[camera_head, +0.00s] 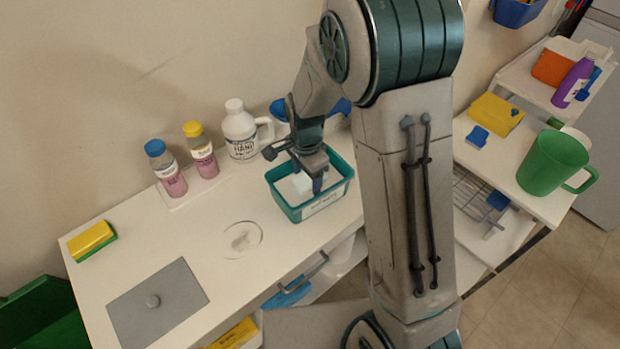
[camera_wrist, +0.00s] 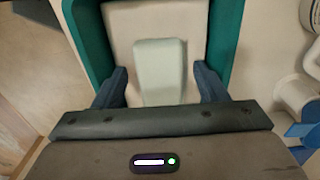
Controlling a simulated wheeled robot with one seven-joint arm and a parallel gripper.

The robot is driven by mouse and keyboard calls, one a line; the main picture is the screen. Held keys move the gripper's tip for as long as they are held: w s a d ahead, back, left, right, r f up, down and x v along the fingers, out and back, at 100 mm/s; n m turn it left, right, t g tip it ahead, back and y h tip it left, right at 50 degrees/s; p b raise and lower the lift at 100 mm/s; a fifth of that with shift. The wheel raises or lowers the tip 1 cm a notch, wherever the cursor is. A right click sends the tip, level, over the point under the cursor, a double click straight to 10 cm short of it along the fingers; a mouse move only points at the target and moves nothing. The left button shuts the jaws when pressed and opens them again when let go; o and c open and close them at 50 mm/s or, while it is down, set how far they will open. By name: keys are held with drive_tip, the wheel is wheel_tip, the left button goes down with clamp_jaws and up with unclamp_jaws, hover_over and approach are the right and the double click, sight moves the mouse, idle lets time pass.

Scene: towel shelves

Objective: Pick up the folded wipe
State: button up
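The folded wipe (camera_wrist: 160,72) is a small pale white block lying inside a teal bin. In the wrist view it lies between my two fingers, with a gap on each side. My gripper (camera_wrist: 160,88) is open and points down into the bin. The teal bin (camera_head: 323,207) stands on the white table and has a white label on its front. In the head view the wipe (camera_head: 301,183) is partly hidden by my gripper (camera_head: 309,180), which is over the bin's inside.
Two pink bottles (camera_head: 174,182) (camera_head: 206,163) and a white jug (camera_head: 240,139) stand left of the bin. A yellow sponge (camera_head: 91,240), a grey plate (camera_head: 180,285) and a clear round dish (camera_head: 241,240) lie further left. A green mug (camera_head: 548,162) stands on the right table.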

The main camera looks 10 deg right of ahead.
drive_tip(key=c, duration=0.8)
drive_tip(key=shift+r, duration=0.1)
drive_tip(key=shift+r, duration=0.5)
drive_tip(key=r, duration=0.1)
drive_tip(key=d+r, duration=0.1)
drive_tip(key=r, duration=0.1)
drive_tip(key=shift+r+b, duration=0.3)
drive_tip(key=shift+b, duration=0.05)
drive_tip(key=d+r, duration=0.2)
drive_tip(key=d, duration=0.1)
drive_tip(key=s+d+r, duration=0.1)
drive_tip(key=d+r, duration=0.1)
drive_tip(key=d, duration=0.2)
drive_tip(key=s+d+r+b, duration=0.1)
drive_tip(key=d+r, duration=0.1)
drive_tip(key=d, duration=0.1)
drive_tip(key=shift+s+d+r, duration=0.1)
drive_tip(key=shift+d+r, duration=0.05)
drive_tip(key=shift+d, duration=0.1)
drive_tip(key=shift+o, duration=0.3)
